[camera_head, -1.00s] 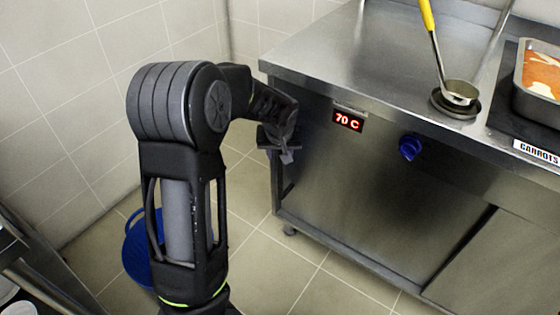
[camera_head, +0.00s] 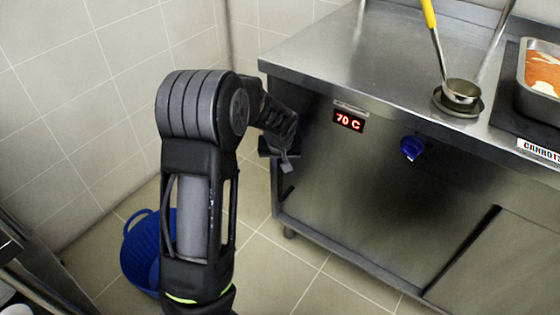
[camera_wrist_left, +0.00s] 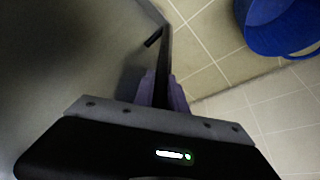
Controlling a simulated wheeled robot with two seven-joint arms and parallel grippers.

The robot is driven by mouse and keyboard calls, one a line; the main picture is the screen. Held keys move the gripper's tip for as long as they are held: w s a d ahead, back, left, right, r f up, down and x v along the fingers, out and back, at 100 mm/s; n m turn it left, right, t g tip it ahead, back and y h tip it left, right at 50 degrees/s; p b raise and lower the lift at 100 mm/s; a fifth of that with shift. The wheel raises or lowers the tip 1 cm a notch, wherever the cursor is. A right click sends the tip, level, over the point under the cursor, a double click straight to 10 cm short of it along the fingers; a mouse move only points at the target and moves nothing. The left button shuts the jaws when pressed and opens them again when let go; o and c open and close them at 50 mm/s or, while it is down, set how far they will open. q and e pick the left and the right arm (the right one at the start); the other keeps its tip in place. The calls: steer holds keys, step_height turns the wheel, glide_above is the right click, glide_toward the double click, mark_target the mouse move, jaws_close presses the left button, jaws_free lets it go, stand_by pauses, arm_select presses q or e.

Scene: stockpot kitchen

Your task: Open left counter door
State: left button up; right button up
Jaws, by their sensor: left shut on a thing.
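The left counter door (camera_head: 360,222) is a grey steel panel on the counter front, below the red 70 C display. My left gripper (camera_head: 282,156) is at the counter's front left corner, under the worktop edge. In the left wrist view its fingers (camera_wrist_left: 163,92) are shut on either side of a thin dark upright edge beside a grey steel panel (camera_wrist_left: 65,70). A small dark bar sticks out from that edge further up. I cannot tell how far the door stands open. My right gripper is not in view.
A blue knob (camera_head: 411,148) juts from the counter front. A ladle (camera_head: 460,92) and a food tray (camera_head: 540,88) are on the worktop (camera_head: 345,50). A blue bucket (camera_head: 140,250) stands on the floor behind my left arm. Tiled floor (camera_head: 275,265) is free before the counter.

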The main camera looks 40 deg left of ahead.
arm_select(q)
jaws_close()
steer(key=shift+d, duration=0.15)
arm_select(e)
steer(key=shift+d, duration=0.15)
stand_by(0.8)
